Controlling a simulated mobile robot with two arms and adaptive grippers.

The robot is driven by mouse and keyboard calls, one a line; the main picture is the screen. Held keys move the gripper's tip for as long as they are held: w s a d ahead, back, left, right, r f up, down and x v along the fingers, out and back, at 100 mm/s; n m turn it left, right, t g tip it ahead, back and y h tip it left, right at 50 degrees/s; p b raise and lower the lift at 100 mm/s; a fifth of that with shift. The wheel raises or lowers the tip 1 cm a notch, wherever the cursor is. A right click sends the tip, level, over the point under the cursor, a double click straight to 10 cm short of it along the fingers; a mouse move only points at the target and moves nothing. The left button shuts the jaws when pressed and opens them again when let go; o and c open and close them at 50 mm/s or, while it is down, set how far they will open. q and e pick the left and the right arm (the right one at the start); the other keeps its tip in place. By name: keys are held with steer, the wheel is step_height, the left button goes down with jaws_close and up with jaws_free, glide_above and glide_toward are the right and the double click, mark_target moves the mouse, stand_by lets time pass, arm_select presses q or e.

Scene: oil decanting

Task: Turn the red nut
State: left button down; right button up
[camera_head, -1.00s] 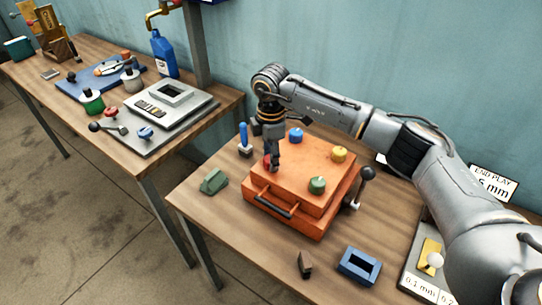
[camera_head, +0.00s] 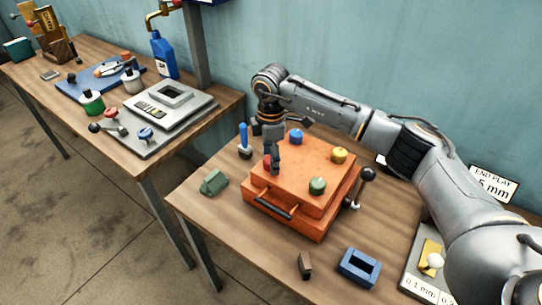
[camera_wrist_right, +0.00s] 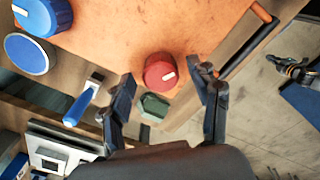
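The red nut (camera_head: 267,161) is a round knob on the left part of the orange case's lid, mostly hidden by my right gripper (camera_head: 274,170) in the head view. In the right wrist view the red nut (camera_wrist_right: 160,72) shows a white mark on its top. My right gripper (camera_wrist_right: 165,75) is open there, one finger on each side of the nut. Gaps show between the fingers and the nut, so it is not gripped. The orange case (camera_head: 311,183) lies on the near table. My left gripper is not identifiable in these views.
The lid also carries a blue knob (camera_head: 295,136), a yellow knob (camera_head: 339,155) and a green knob (camera_head: 317,185). A blue-handled lever (camera_head: 244,138) stands left of the case. A green block (camera_head: 214,182) and a hollow blue block (camera_head: 359,267) lie on the table.

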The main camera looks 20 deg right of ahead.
step_height(320, 180, up, 12)
stand_by(0.6)
steer(key=shift+f, duration=0.1)
